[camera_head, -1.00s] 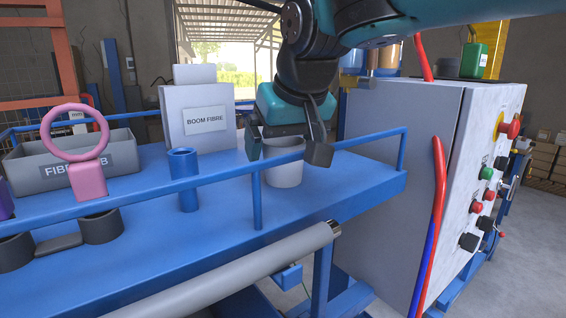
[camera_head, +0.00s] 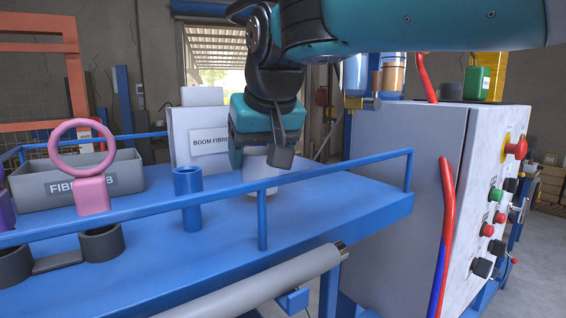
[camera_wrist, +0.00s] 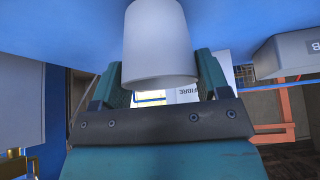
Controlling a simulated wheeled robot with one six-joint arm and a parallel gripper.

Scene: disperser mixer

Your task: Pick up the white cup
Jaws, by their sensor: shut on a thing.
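The white cup (camera_head: 262,180) is upright over the blue table near its right end, behind the blue rail. My gripper (camera_head: 258,158) is at the cup's upper part, with a finger on either side of it. In the wrist view the cup (camera_wrist: 158,40) sits between the two fingers of my gripper (camera_wrist: 162,75), which is shut on it. I cannot tell whether the cup's base touches the table.
The blue table (camera_head: 150,225) has a rail (camera_head: 330,177) along its front. A blue cylinder (camera_head: 188,198), a pink ring-topped piece (camera_head: 93,195), a grey bin (camera_head: 125,178) and a BOOM FIBRE box (camera_head: 185,135) stand left of the cup. A control cabinet (camera_head: 405,190) stands right.

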